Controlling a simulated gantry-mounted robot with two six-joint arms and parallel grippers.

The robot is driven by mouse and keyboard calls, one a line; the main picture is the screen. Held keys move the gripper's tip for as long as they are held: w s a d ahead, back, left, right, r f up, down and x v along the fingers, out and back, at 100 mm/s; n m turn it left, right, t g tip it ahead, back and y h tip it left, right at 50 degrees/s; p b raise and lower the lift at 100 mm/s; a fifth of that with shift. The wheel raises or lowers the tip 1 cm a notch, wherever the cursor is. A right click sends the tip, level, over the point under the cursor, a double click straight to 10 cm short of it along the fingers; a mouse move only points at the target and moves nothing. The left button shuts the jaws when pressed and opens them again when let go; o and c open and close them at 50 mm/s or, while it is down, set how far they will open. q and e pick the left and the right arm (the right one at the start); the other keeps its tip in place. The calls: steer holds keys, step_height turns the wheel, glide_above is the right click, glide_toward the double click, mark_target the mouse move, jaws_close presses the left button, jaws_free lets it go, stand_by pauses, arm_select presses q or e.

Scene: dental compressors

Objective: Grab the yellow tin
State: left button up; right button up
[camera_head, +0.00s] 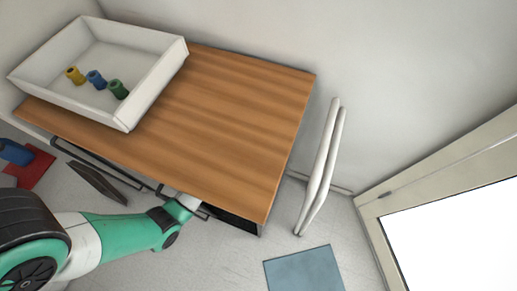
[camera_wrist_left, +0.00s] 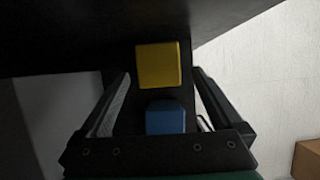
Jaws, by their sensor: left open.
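In the left wrist view, a yellow box-shaped thing (camera_wrist_left: 158,65), which looks like the yellow tin, is in a dark space. It is ahead of my left gripper (camera_wrist_left: 162,88), which is open, with one finger on either side of the view's middle. I cannot tell how far it is from the fingertips. A blue block-like thing (camera_wrist_left: 165,122) shows below it, between the fingers. In the head view my left arm reaches to the front edge of the wooden table, and its gripper is hidden under the tabletop. My right gripper is not in view.
A white tray (camera_head: 157,84) on the wooden table (camera_head: 235,115) holds small yellow (camera_head: 74,75), blue (camera_head: 96,79) and green (camera_head: 118,89) cylinders. The tabletop's right part is clear. A blue mat (camera_head: 304,271) lies on the floor. A brown box (camera_wrist_left: 307,160) shows in the wrist view.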

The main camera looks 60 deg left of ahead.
arm_select(q)
steer(key=shift+w+f, duration=0.3)
steer(key=b+x, duration=0.4)
steer(key=x, duration=0.1)
steer(key=shift+s+d+f, duration=0.1)
steer(key=shift+s+f, duration=0.1)
steer(key=shift+r, duration=0.15)
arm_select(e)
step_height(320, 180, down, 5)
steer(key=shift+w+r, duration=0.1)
arm_select(q)
steer(key=shift+c, duration=0.2)
steer(key=c, duration=1.5)
steer(key=shift+r, duration=0.15)
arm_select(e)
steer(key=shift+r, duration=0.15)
